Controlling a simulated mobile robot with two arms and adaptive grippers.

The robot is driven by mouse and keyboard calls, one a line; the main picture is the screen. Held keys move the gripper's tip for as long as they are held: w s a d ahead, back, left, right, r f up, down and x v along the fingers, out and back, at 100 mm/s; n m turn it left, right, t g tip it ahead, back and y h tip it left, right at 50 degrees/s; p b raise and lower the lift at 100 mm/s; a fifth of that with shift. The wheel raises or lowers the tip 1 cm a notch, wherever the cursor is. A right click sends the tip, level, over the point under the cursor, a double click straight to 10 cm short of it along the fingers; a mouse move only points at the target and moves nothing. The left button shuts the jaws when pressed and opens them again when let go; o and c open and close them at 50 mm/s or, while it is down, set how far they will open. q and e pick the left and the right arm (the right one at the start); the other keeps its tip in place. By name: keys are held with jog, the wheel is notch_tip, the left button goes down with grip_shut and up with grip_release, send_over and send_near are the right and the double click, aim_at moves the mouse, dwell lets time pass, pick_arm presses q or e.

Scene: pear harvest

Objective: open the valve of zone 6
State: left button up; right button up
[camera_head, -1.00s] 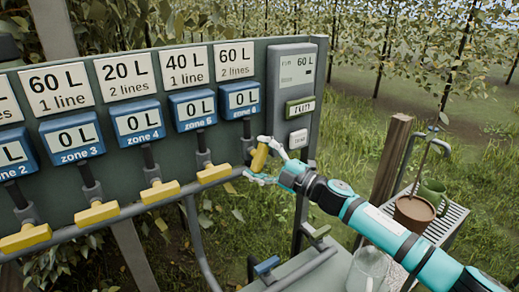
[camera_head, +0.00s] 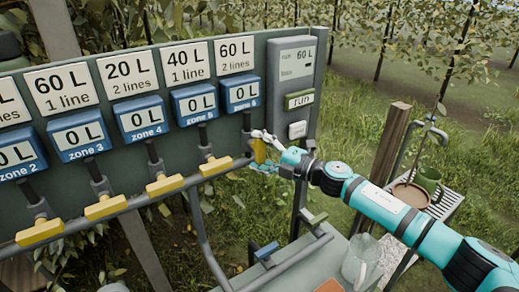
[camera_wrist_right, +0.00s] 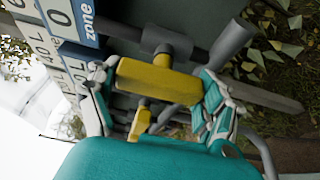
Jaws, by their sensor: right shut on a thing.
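The yellow valve handle of zone 6 (camera_head: 259,151) sits on the grey pipe under the rightmost blue counter (camera_head: 241,93), which shows 0 L. The handle stands nearly upright, across the pipe, unlike the other handles, which lie along it. My right gripper (camera_head: 257,153) is shut on this handle, with one finger above and one below. My left gripper is not in view.
Other yellow handles, such as zone 5's (camera_head: 215,166), line the pipe to the left.

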jog(key=shift+f, duration=0.1)
jog(key=o, duration=1.1)
jog(key=v, duration=1.2)
